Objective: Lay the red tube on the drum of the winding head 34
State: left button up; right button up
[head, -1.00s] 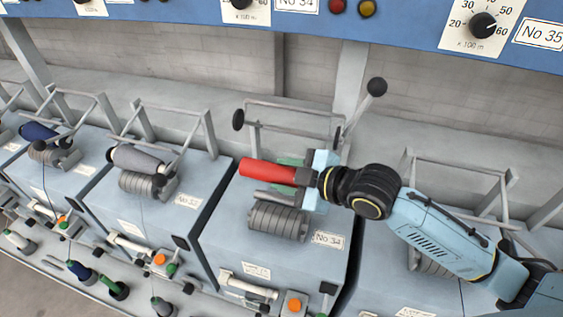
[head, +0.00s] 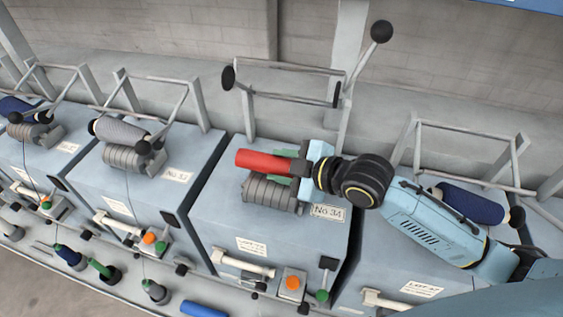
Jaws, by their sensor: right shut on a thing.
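The red tube (head: 262,161) lies roughly level, just above and behind the grey ribbed drum (head: 268,193) of winding head 34 in the head view. Whether it touches the drum, I cannot tell. The head carries the label No 34 (head: 328,212). My right gripper (head: 299,167) is shut on the right end of the tube, and its fingers hide that end. The cradle frame (head: 290,97) of this head stands raised behind the tube, with its black-knobbed lever (head: 381,31) up. My left gripper is not in view.
Winding head 33 (head: 177,176) to the left has a grey package (head: 125,130) on its drum. A dark blue package (head: 470,203) sits on the head to the right, close to my right arm. A blue tube (head: 204,309) lies at the bottom front.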

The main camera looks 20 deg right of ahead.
jog(key=shift+f, duration=0.15)
jog(key=o, duration=1)
jog(key=shift+f, duration=0.1)
jog(key=shift+s+f, duration=0.2)
jog(key=shift+w+r+v, duration=0.1)
jog(key=shift+v, duration=2.15)
jog(key=shift+w+r+v, duration=0.1)
jog(key=shift+r+v, duration=0.05)
jog(key=shift+v, duration=2.05)
jog(key=shift+w+r+v, duration=0.1)
jog(key=shift+v, duration=2.15)
jog(key=shift+s, duration=0.1)
